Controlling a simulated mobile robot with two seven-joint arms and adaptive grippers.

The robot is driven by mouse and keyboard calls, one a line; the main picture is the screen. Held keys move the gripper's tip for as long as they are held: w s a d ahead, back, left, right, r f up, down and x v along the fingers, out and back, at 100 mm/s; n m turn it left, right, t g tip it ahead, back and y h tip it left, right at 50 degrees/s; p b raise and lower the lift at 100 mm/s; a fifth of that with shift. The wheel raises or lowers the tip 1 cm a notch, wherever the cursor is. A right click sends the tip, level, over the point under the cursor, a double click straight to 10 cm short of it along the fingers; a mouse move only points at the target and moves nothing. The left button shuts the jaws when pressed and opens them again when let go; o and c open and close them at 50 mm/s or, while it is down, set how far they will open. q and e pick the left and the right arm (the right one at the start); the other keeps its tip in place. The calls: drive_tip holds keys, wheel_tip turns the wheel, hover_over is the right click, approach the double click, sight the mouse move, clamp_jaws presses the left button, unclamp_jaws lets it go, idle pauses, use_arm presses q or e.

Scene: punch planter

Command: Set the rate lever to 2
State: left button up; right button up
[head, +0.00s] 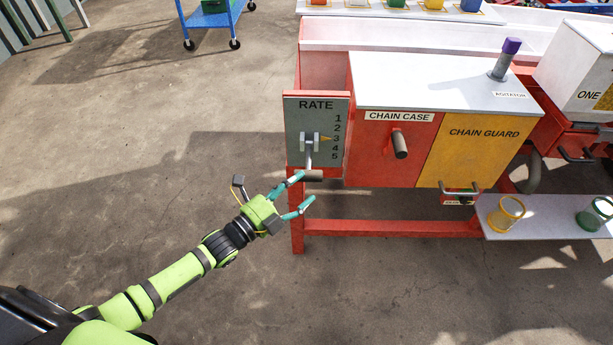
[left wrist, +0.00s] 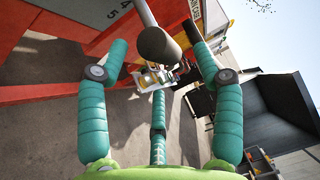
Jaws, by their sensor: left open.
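The rate plate (head: 301,118) is a grey panel marked RATE with numbers 1 to 5, on the red machine's left end. The rate lever (head: 308,157) hangs down from its hub and ends in a dark cylindrical handle (head: 314,175). The lever's yellow pointer (head: 325,138) is at about 3. My left gripper (head: 305,187) is open at the handle, with one finger by its left end and the other below it. In the left wrist view the handle (left wrist: 158,46) shows between the two spread fingers. I cannot tell whether they touch it. My right gripper is out of view.
Right of the plate are the chain case with a dark knob (head: 399,144) and the yellow chain guard (head: 470,150). A red lower beam (head: 390,228) runs beneath. A shelf with cups (head: 545,213) stands at the right.

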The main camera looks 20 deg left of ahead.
sight(309, 178)
use_arm(q)
drive_tip(key=shift+x, duration=2.2)
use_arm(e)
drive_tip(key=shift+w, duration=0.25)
use_arm(q)
drive_tip(key=shift+a+f, duration=0.1)
